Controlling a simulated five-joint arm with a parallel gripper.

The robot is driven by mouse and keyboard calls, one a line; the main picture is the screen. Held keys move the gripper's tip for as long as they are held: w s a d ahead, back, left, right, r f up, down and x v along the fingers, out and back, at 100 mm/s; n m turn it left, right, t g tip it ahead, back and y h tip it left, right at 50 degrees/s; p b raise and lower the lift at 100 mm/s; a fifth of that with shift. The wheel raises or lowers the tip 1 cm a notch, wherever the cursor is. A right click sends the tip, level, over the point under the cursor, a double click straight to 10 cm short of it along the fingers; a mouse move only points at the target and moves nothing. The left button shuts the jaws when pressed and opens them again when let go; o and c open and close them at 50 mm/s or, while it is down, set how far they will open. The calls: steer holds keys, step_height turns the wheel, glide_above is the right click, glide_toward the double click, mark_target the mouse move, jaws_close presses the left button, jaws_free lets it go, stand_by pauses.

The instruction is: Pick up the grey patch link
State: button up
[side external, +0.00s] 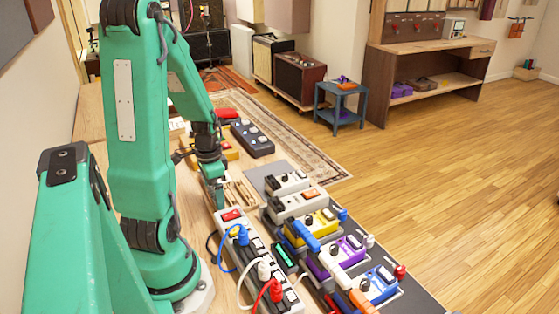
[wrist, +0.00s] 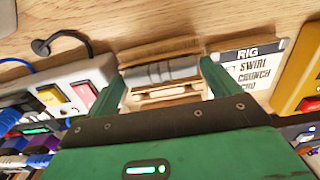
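A grey patch link (wrist: 162,72) lies on a pale wooden slatted rack (wrist: 165,45) in the wrist view. My gripper (wrist: 163,68) is open, with one green finger on each side of the link and rack. A gap shows between the link and both fingers, and nothing is held. In the side view my gripper (side external: 215,190) points down at the left end of the wooden rack (side external: 241,191). The link cannot be made out there.
A white power strip (wrist: 62,82) with coloured switches and plugs stands close left of the rack in the wrist view. A lettered card (wrist: 251,66) and an orange-yellow box (wrist: 300,75) are on the right. Several pedals sit on a dark board (side external: 415,302) in the side view.

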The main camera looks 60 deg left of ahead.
steer(key=c, duration=0.5)
steer(key=shift+r, duration=0.2)
steer(key=shift+r, duration=1.2)
steer(key=shift+w+d+r, duration=0.15)
steer(key=shift+d+r, duration=0.1)
steer(key=shift+r, duration=0.6)
steer(key=w+d+r, duration=0.1)
steer(key=d+r, duration=0.1)
steer(key=d, duration=0.1)
steer(key=w+d+r, duration=0.1)
steer(key=d+r, duration=0.1)
steer(key=d, duration=0.2)
steer(key=w+d+r, duration=0.2)
steer(key=d, duration=0.1)
steer(key=shift+d+r, duration=0.2)
steer(key=shift+r, duration=0.05)
steer(key=shift+w, duration=0.1)
steer(key=w+d, duration=0.2)
steer(key=w+d+r, duration=0.1)
steer(key=w+d, duration=0.1)
steer(key=w, duration=0.1)
steer(key=w+d+r, duration=0.1)
steer(key=w+d, duration=0.1)
steer(key=w, duration=0.1)
steer(key=shift+d+r, duration=0.2)
